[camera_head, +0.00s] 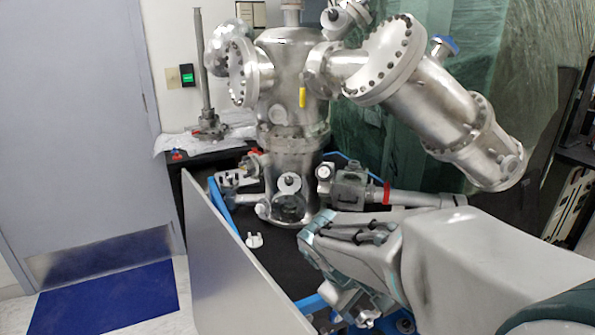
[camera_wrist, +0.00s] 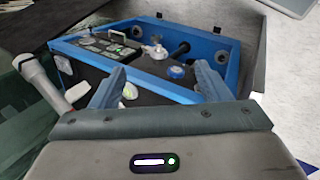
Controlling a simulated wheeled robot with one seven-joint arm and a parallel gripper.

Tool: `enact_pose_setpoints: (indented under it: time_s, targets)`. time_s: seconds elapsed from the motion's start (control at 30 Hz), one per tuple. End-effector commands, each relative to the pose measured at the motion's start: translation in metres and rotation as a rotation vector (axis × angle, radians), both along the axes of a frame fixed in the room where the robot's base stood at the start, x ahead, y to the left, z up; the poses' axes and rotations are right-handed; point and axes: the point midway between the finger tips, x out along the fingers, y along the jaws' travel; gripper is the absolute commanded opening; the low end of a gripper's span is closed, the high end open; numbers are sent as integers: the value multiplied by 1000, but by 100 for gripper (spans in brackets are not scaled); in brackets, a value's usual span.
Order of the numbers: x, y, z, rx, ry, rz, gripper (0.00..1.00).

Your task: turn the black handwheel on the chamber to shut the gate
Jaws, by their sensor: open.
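The steel chamber (camera_head: 292,110) stands upright on the dark bench in the head view. A dark round part (camera_head: 289,208) sits low on its front; I cannot tell whether this is the black handwheel. No clear wheel rim or spokes show. My gripper (camera_wrist: 160,82) is open, its two blue-grey fingers spread with nothing gripped between them. In the head view my gripper is at the lower middle, right of and in front of the chamber's base, apart from the dark round part. My own arm hides some of the bench there.
A wide flanged tube (camera_head: 435,100) slants down from the chamber to the right, above my arm. A grey panel (camera_head: 235,265) borders the bench at the left.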

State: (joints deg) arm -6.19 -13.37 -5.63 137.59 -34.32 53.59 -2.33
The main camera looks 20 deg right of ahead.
Motion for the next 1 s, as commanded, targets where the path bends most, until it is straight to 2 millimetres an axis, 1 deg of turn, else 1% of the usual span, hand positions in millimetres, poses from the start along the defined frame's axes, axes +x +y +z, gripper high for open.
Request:
enact_pose_setpoints:
  time_s: [0.03, 0.1, 0.17, 0.2, 0.27, 0.3, 0.37, 0.43, 0.57, 0.6, 0.7, 0.8, 0.9, 1.0]
  targets:
    - [13, -13, 2, -83, 34, 61, 70]
    - [30, -30, 7, -202, 77, 150, 70]
    - [47, -43, 12, -306, 112, 228, 70]
    - [59, -50, 16, -374, 136, 284, 70]
    - [79, -59, 21, -477, 171, 365, 70]
    - [92, -63, 25, -546, 194, 423, 70]
    - [113, -68, 31, -650, 229, 508, 70]
    - [140, -70, 38, -772, 268, 609, 70]
    - [190, -63, 48, -999, 340, 803, 70]
    - [205, -58, 50, -1068, 360, 863, 70]
    - [240, -43, 52, -1230, 407, 1008, 70]
    - [269, -24, 50, -1367, 440, 1130, 70]
    - [288, -8, 48, -1470, 463, 1222, 70]
    - [299, 3, 45, -1532, 477, 1280, 70]
